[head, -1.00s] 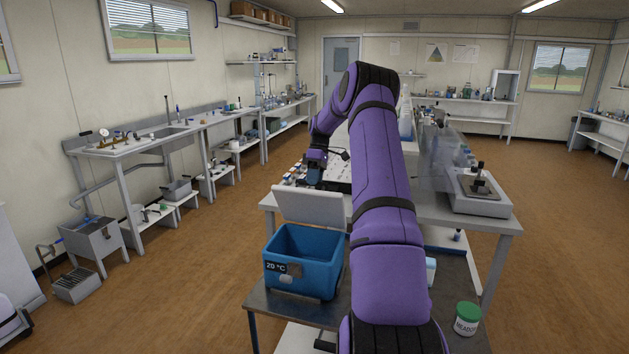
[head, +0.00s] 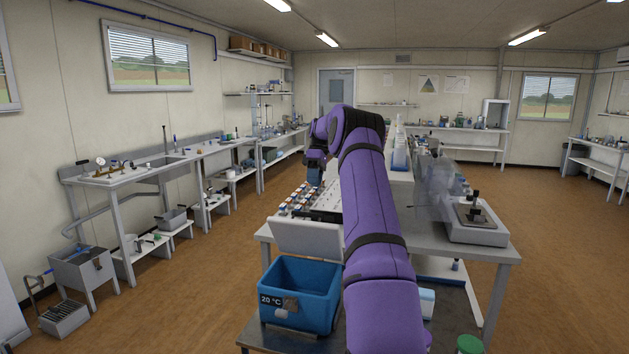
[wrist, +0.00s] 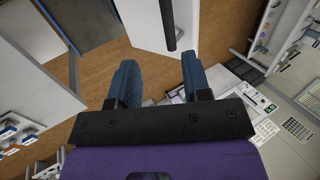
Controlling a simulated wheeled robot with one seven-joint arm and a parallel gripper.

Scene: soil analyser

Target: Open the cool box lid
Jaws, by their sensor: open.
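The blue cool box (head: 300,290) stands on the low dark table in the head view. Its pale lid (head: 308,240) is raised at the back edge, standing open and leaning back, so the inside of the box shows. A dark bar (head: 318,215) lies at the lid's top edge. My gripper (head: 314,178) is beyond and above the lid, apart from it. In the wrist view my gripper's two blue fingers (wrist: 160,85) are spread with nothing between them. A white panel with a black bar shows beyond them; I cannot tell if it is the lid.
A green-lidded jar (head: 469,344) is at the right on the low table. Benches line the left wall, with open floor (head: 190,290) between.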

